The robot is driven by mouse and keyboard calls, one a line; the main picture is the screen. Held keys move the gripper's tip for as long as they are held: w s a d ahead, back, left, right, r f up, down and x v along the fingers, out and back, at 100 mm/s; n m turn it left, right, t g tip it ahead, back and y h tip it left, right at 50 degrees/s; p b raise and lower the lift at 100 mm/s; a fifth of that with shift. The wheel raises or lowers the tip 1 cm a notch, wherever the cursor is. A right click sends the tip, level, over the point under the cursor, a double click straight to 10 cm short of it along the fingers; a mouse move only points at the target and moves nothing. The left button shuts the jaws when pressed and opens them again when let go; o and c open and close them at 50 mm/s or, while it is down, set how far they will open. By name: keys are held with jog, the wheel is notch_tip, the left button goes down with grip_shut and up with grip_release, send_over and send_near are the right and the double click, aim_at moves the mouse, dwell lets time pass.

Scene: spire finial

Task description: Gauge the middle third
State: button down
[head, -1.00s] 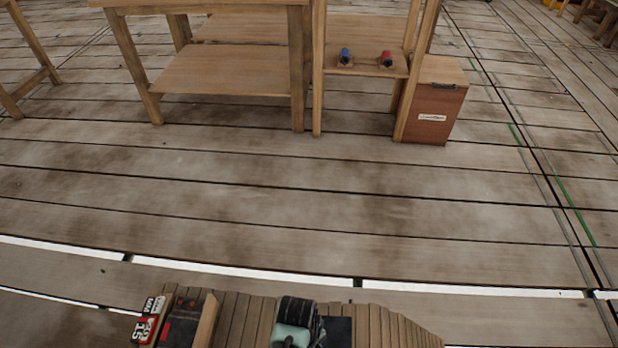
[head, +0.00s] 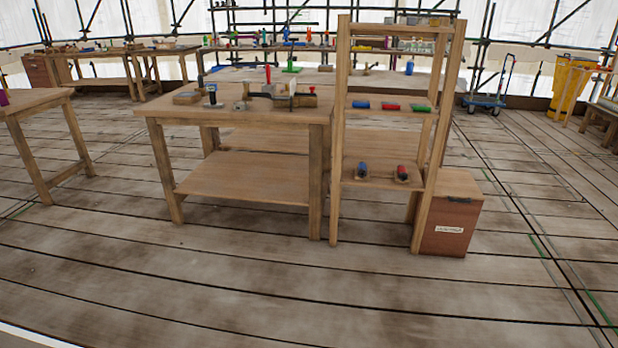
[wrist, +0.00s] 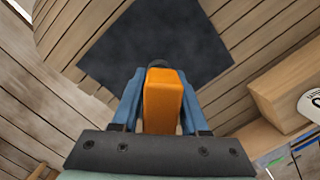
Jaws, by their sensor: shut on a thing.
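My gripper (wrist: 159,92) shows in the wrist view, with its two blue fingers shut on an orange block-shaped thing (wrist: 163,100). A dark rounded bit shows just beyond the block's far end; I cannot tell what it is. Below the block is a dark square pad (wrist: 190,35) on planks. My gripper is not in the head view. There, a workbench (head: 165,112) carries a clamp-like tool (head: 268,90) and a wooden piece (head: 187,98). I cannot make out a spire or its middle third.
A wooden shelf unit (head: 341,130) stands right of the bench, with blue, red and green items. A red-brown box (head: 452,228) stands beside it. The plank floor in front is clear.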

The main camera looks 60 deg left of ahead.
jog(key=shift+f, duration=0.1)
dwell(0.7)
jog(key=shift+f+b, duration=1.6)
jog(key=shift+f, duration=0.6)
jog(key=shift+c, duration=1.7)
grip_release()
jog(key=shift+r, duration=0.15)
jog(key=r+p, duration=0.1)
jog(key=r, duration=0.3)
jog(key=a+r+p, duration=0.1)
jog(key=r+p, duration=0.1)
jog(key=r, duration=0.2)
jog(key=r+p, duration=0.2)
jog(key=r, duration=0.2)
jog(key=shift+a+r, duration=0.3)
jog(key=shift+a, duration=0.1)
